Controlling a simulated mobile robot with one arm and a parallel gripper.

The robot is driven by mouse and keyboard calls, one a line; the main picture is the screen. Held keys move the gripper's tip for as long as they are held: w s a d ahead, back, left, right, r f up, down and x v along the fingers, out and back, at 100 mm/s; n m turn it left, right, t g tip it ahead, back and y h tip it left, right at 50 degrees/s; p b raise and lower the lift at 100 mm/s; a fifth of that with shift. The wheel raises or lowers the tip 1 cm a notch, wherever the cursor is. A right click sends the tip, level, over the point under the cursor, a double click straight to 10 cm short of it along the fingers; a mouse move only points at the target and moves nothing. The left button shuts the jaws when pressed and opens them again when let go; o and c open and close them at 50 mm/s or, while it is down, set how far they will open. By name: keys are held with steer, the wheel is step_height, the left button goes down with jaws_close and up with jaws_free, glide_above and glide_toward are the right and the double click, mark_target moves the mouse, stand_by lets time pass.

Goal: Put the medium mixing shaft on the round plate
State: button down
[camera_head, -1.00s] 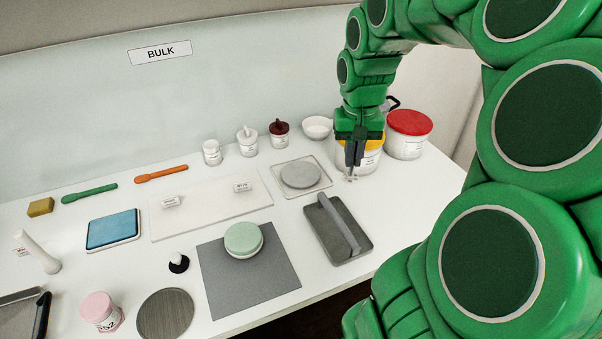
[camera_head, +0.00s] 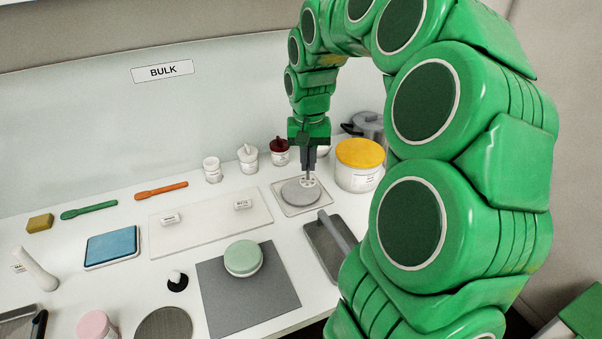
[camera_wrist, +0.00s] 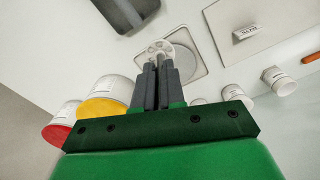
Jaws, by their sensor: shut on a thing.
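My gripper (camera_head: 309,160) is shut on the mixing shaft and points down over a round grey plate (camera_head: 292,193) on a pale square base. The shaft's end is a small whitish disc with holes (camera_head: 310,184); the upper part is hidden between the fingers. In the wrist view the holed disc (camera_wrist: 157,47) shows just past my fingertips (camera_wrist: 160,66), overlapping the round grey plate (camera_wrist: 183,65). I cannot tell whether it touches the plate. A darker round disc (camera_head: 163,325) lies at the front left.
A yellow-lidded tub (camera_head: 359,153) stands close right of my gripper. A dark red-topped bottle (camera_head: 279,155) stands close behind left. A grey tray with a bar (camera_head: 325,253) lies in front. A white board (camera_head: 200,232) to the left has bare room.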

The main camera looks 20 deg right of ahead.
steer(key=shift+w+d+f, duration=0.35)
steer(key=shift+w+f, duration=1.2)
steer(key=shift+f, duration=0.3)
steer(key=shift+w+d+f, duration=0.4)
steer(key=shift+w+f, duration=1.2)
steer(key=shift+f, duration=0.25)
steer(key=shift+w+d+f, duration=0.35)
steer(key=shift+w+f, duration=1.2)
steer(key=shift+f, duration=0.3)
steer(key=c, duration=1.2)
jaws_free()
steer(key=shift+f, duration=0.1)
